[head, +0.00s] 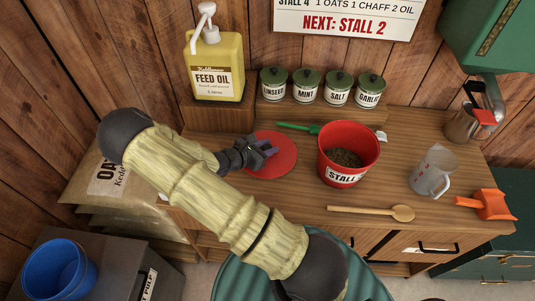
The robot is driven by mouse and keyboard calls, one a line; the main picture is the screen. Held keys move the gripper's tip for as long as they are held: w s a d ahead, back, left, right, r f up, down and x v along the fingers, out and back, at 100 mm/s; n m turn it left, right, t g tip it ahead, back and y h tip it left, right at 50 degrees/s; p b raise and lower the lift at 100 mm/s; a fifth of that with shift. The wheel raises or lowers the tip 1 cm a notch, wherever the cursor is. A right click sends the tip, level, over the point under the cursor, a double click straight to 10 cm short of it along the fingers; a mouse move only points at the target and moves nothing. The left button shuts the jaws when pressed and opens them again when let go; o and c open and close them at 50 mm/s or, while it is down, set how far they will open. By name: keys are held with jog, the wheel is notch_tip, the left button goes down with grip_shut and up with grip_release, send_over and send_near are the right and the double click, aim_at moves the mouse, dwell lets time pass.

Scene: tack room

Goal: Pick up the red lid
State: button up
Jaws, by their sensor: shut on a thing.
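The red lid (284,161) is a flat round disc at the left part of the wooden counter, left of the red bucket. My gripper (266,150) is over the lid and shut on it, near its upper left part. My wrist hides the lid's left edge. I cannot tell whether the lid touches the counter or is a little above it. The red bucket (329,171) marked "STALL" stands open and upright with dark feed inside.
A green-handled tool (297,127) lies behind the bucket. Several jars (306,87) and a feed oil jug (215,68) stand at the back. A wooden spoon (370,211), a clear jug (432,172) and an orange scoop (488,204) are to the right.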

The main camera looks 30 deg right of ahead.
aim_at(268, 147)
notch_tip(268, 147, up, 6)
jog(key=shift+f, duration=0.1)
